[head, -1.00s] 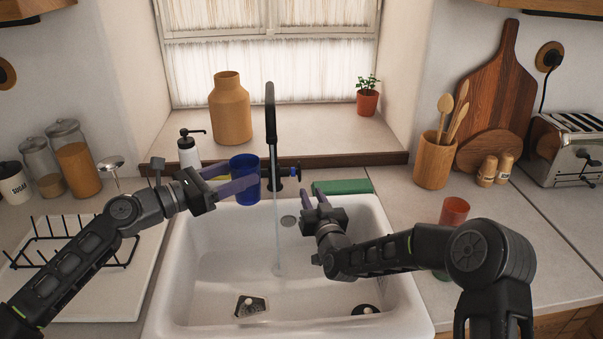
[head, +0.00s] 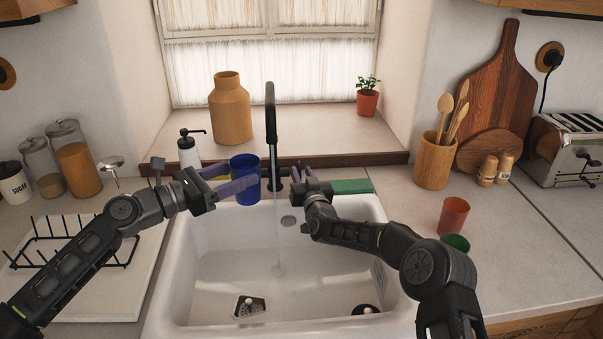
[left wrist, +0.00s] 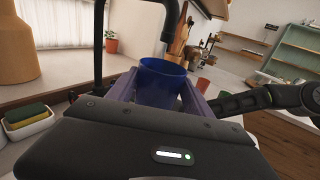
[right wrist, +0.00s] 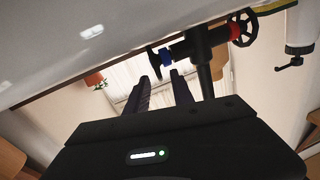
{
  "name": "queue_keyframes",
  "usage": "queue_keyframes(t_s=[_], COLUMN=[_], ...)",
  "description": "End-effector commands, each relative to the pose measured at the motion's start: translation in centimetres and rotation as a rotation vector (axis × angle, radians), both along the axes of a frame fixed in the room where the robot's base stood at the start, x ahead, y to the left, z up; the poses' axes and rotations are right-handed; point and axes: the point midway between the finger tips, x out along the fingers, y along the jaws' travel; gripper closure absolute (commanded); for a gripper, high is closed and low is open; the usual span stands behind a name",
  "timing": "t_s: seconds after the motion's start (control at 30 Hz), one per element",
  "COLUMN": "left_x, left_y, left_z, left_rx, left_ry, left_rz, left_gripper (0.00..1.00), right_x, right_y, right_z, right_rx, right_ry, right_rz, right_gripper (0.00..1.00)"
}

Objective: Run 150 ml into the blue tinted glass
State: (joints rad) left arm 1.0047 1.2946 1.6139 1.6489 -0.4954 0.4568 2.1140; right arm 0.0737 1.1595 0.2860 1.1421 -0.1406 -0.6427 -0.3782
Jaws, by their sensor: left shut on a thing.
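The blue tinted glass (head: 244,185) is upright over the back left of the sink. My left gripper (head: 240,186) is shut on it; the glass also shows between the fingers in the left wrist view (left wrist: 161,84). The black tap (head: 270,125) is running. Its thin water stream (head: 277,235) passes just right of the glass and lands in the basin. The water level in the glass cannot be seen.
The white sink (head: 205,255) lies below both arms. A red cup (head: 453,216) and a green cup (head: 456,242) stand on the right counter. A green block (head: 352,186) lies behind the sink. A dish rack (head: 75,240) stands at left.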

Motion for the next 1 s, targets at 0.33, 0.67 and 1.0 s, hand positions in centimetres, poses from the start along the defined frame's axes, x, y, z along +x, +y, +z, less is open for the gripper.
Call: queue_keyframes(t_s=[0.33,0.67,1.0], left_x=[-0.01,-0.01,-0.01], left_y=[0.00,0.00,0.00], left_z=[0.13,0.13,0.13], left_rx=[-0.002,-0.001,-0.002], left_ry=[-0.001,-0.002,-0.001], left_rz=[0.000,0.000,0.000], left_gripper=[0.92,0.92,0.92], right_x=[0.76,0.75,0.74], right_y=[0.13,0.12,0.12], right_z=[-0.01,0.01,0.02], right_rx=[-0.001,0.000,0.000], right_ry=[0.001,0.000,0.000], right_rz=[0.000,0.000,0.000], right_gripper=[0.71,0.89,1.00])
